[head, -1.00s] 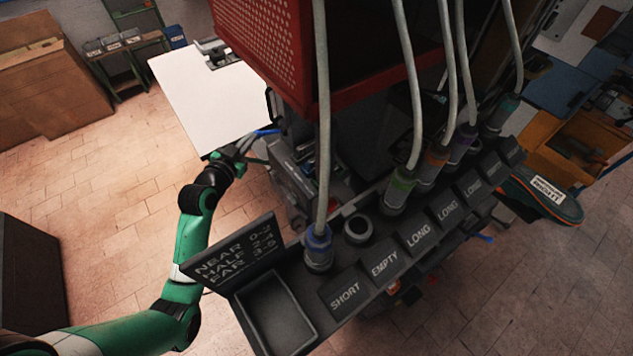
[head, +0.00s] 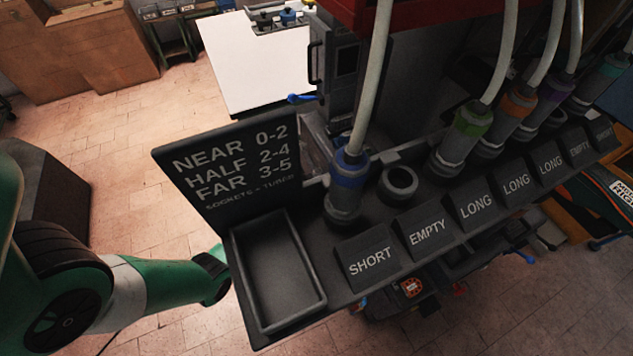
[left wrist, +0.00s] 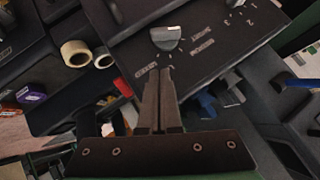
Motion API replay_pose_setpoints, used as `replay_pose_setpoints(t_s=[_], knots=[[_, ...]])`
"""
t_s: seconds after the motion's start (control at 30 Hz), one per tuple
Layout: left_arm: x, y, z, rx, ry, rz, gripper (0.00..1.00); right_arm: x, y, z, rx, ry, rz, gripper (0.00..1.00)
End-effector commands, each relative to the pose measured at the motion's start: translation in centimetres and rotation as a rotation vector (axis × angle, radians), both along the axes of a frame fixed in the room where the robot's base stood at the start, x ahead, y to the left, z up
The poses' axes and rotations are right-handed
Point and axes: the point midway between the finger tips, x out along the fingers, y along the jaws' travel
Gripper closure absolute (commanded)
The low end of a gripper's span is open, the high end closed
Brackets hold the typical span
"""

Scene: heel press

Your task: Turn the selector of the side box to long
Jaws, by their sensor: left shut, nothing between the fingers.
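In the left wrist view the selector (left wrist: 165,37) is a grey knob with a pale edge on the dark panel of the side box (left wrist: 130,48). Small printed labels stand around it, too blurred to read, and I cannot tell which one it points to. My left gripper (left wrist: 159,72) is shut and empty. Its fingertips are just below the knob in the picture; a small gap seems to show, but I cannot tell the depth. In the head view my left arm passes behind the rack's tray, which hides the gripper. My right gripper is not in view.
A second knob (left wrist: 234,3) with numbers is at the panel's top right. Tape rolls (left wrist: 76,53) lie to the left. In the head view a rack with a tray (head: 318,300), a sign (head: 225,165) and hoses in labelled sockets fills the middle. Open floor lies at left.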

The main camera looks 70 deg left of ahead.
Motion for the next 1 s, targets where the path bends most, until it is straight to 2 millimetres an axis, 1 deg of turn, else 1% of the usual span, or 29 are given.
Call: replay_pose_setpoints(t_s=[0.03, 0.07, 0.1, 0.2, 0.3, 0.4, 0.77, 0.87, 1.0], knots=[[0.8, 0.4, -1.1, 0.001, -0.001, -0.001, 1.00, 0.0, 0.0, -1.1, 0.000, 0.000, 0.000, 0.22], [1.2, 0.7, -1.5, 0.000, -0.001, 0.000, 1.00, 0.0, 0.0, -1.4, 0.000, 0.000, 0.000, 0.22], [1.2, 1.1, -2.2, -0.001, 0.001, 0.003, 1.00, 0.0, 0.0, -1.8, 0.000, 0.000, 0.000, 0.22], [1.1, 1.9, -3.5, -0.001, 0.000, 0.003, 1.00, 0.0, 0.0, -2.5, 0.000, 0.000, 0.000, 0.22], [1.1, 2.4, -4.2, -0.001, -0.001, 0.002, 1.00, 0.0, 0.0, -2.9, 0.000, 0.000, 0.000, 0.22], [1.0, 2.6, -4.5, 0.000, 0.000, 0.002, 1.00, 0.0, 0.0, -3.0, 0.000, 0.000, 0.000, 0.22], [1.0, 2.7, -4.4, 0.002, 0.000, 0.002, 1.00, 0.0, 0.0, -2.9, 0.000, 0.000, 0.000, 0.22], [0.7, 2.8, -4.5, 0.010, -0.001, 0.008, 1.00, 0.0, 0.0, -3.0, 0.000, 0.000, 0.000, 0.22], [-0.2, 3.5, -4.6, 0.038, 0.001, 0.024, 1.00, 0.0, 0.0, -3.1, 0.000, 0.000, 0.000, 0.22]])
